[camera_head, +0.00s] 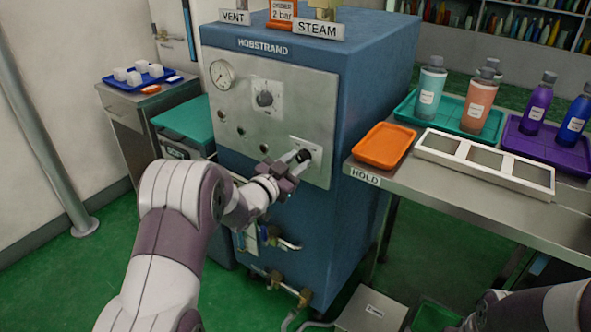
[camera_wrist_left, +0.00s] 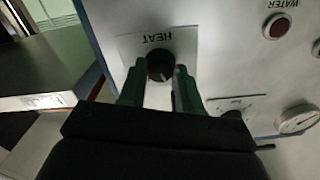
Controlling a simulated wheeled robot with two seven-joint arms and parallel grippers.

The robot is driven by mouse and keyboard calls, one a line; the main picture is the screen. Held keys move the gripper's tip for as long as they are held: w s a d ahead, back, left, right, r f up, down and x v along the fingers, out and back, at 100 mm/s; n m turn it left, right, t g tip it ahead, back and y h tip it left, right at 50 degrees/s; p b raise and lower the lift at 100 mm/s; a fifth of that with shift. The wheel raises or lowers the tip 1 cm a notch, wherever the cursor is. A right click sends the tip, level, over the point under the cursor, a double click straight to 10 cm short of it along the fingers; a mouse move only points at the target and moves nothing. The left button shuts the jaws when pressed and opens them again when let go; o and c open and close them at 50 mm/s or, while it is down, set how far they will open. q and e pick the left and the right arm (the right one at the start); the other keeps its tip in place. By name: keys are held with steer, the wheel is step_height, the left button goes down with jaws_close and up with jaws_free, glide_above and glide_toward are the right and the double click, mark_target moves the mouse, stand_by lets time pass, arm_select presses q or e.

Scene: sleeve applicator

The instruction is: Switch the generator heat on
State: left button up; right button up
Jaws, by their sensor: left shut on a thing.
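The generator (camera_head: 375,85) is a blue cabinet marked HOBSTRAND with a metal control panel (camera_head: 240,100) on its front. The heat knob (camera_wrist_left: 160,64) is a round black knob on a pale plate labelled HEAT, which appears upside down in the left wrist view. In the head view the knob (camera_head: 303,156) is at the panel's lower right, partly hidden by my gripper. My left gripper (camera_head: 291,166) is shut on the knob, one finger on each side.
The panel also has a gauge (camera_head: 222,74), another dial (camera_head: 264,95) and small lamps. A metal table on the right holds an orange tray (camera_head: 384,146), a white frame (camera_head: 484,163) and bottles on trays. Valves (camera_head: 275,280) stick out below the panel.

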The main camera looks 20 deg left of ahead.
arm_select(q)
steer(key=m+b, duration=0.2)
steer(key=m, duration=0.1)
steer(key=m+b, duration=0.1)
steer(key=shift+f+m+b, duration=0.25)
steer(key=shift+m+b, duration=0.05)
steer(key=shift+b, duration=0.05)
steer(key=m+b, duration=0.7)
steer(key=shift+r+m+b, duration=0.15)
steer(key=shift+m+b, duration=0.4)
steer(key=shift+m, duration=0.15)
steer(key=o, duration=1)
steer(key=shift+o, duration=0.2)
steer(key=shift+r, duration=0.1)
